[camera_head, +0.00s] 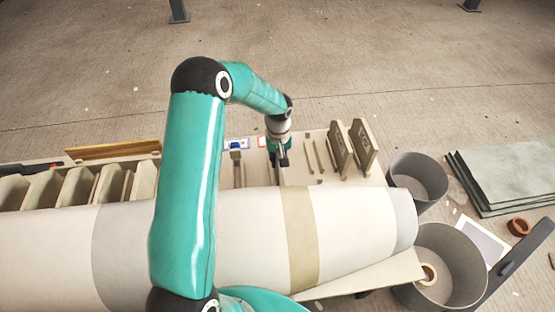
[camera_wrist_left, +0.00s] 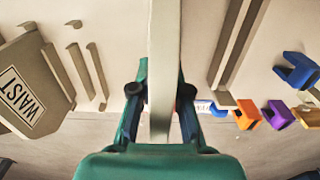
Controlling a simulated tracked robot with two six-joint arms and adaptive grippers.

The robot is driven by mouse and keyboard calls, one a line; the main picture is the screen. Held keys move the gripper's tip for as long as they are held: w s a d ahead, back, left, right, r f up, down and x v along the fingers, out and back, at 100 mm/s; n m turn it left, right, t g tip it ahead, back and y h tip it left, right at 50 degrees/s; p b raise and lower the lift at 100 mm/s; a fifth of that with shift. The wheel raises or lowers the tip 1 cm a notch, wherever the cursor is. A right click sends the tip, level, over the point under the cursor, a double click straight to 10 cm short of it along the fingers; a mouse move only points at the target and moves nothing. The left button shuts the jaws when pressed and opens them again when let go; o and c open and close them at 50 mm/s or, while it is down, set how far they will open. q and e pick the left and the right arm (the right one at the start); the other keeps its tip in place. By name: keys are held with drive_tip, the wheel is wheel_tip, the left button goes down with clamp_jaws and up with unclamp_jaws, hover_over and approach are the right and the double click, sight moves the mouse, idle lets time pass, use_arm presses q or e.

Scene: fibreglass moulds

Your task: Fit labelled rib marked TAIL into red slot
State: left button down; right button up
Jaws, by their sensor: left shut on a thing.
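My left gripper (camera_head: 281,160) is low over the work board in the head view. In the left wrist view, my left gripper (camera_wrist_left: 160,95) is shut on a pale plate-like rib (camera_wrist_left: 162,60), seen edge-on between the fingers. No label shows on the held rib, so I cannot read its name. A small tag with a red edge (camera_head: 262,142) lies just left of the gripper in the head view; the slot by it is partly hidden by my arm. Whether the rib touches the board cannot be told. My right gripper is out of view.
A rib marked WAIST (camera_wrist_left: 25,90) stands at the left of the wrist view. Two labelled ribs stand on the board's right (camera_head: 364,147). Blue (camera_wrist_left: 297,70), orange (camera_wrist_left: 247,114) and purple (camera_wrist_left: 278,113) clips lie nearby. A long cream mould (camera_head: 355,225) fills the front; a grey bin (camera_head: 418,180) stands right.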

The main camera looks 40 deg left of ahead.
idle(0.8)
use_arm(q)
drive_tip(key=shift+s+d+f+b, duration=0.1)
drive_tip(key=shift+f+b, duration=0.4)
drive_tip(key=shift+b, duration=0.45)
drive_tip(key=shift+s+d+f+b, duration=0.15)
drive_tip(key=shift+d+f+b, duration=0.05)
drive_tip(key=shift+f+b, duration=0.45)
drive_tip(key=shift+s+r, duration=0.1)
drive_tip(key=shift+r, duration=0.35)
drive_tip(key=shift+w+a+r, duration=0.15)
drive_tip(key=shift+w, duration=0.05)
idle(0.4)
drive_tip(key=shift+w+a, duration=0.15)
drive_tip(key=shift+r+p, duration=0.2)
drive_tip(key=shift+p, duration=0.2)
drive_tip(key=shift+f+b, duration=0.2)
drive_tip(key=shift+b, duration=0.25)
idle(0.5)
